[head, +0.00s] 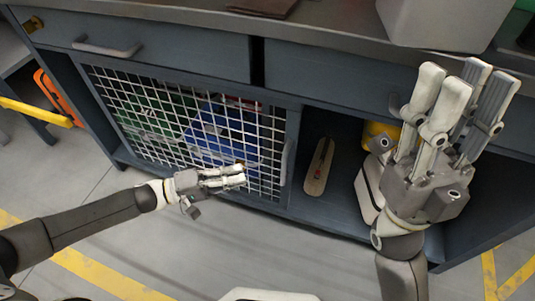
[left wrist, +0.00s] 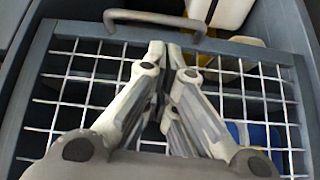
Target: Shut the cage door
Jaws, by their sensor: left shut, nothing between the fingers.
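The cage door (head: 190,125), white wire mesh in a grey-blue frame, covers the left bay of the bench. It looks flush or nearly flush with the bench front; I cannot tell whether a small gap is left. Its upright grey handle (head: 286,165) is on the right edge; it also shows at the top of the left wrist view (left wrist: 155,20). My left gripper (head: 243,176) is shut and empty, in front of the mesh's lower right, its tips pointing toward the handle side. Contact is unclear. My right gripper (head: 465,80) is raised at the right, fingers up, open and empty.
Blue (head: 215,135) and green (head: 150,125) items lie behind the mesh. The open right bay holds a wooden board (head: 319,168), a yellow item (head: 380,133) and a white item (head: 368,190). A drawer handle (head: 107,48) juts out above. Floor in front is clear.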

